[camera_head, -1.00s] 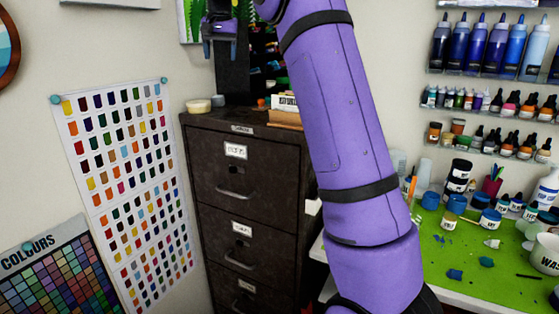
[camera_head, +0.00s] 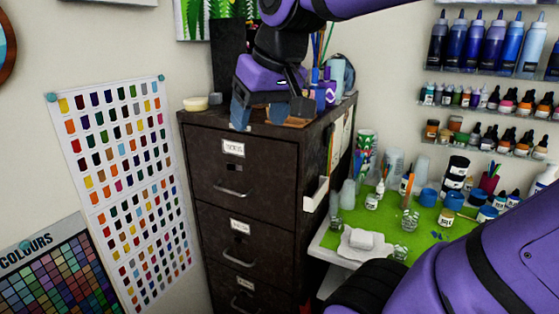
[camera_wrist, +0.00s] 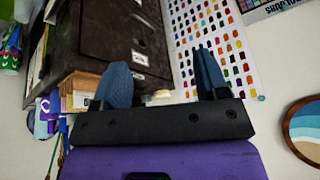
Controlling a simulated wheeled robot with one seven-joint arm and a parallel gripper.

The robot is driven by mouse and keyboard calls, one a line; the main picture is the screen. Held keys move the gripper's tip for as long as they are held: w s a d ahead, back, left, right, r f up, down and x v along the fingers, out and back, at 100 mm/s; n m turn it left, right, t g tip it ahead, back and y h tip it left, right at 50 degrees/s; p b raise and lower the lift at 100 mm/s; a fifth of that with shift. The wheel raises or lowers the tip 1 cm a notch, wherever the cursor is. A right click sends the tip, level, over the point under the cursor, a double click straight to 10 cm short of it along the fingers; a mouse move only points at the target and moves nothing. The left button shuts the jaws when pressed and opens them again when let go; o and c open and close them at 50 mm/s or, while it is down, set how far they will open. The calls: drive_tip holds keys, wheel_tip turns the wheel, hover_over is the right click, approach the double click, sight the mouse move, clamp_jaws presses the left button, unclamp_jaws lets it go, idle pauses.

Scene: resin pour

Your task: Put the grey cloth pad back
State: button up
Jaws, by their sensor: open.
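My gripper (camera_head: 270,112) is open over the front of the dark filing cabinet's top in the head view, its blue-grey fingers pointing down. In the wrist view my gripper (camera_wrist: 161,62) shows nothing held between its fingers. A small grey object (camera_head: 215,100) lies on the cabinet top left of my gripper; I cannot tell if it is the cloth pad.
The filing cabinet (camera_head: 232,190) stands against the wall, with a cream round dish (camera_head: 195,104) on its top left. The green mat (camera_head: 331,238) carries cups, jars and bottles. A colour chart (camera_head: 115,170) hangs at left. Shelves of bottles line the right wall.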

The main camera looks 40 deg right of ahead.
drive_tip(key=s+a+f+n, duration=0.1)
drive_tip(key=s+f, duration=0.5)
drive_tip(key=shift+s+a, duration=0.2)
idle(0.9)
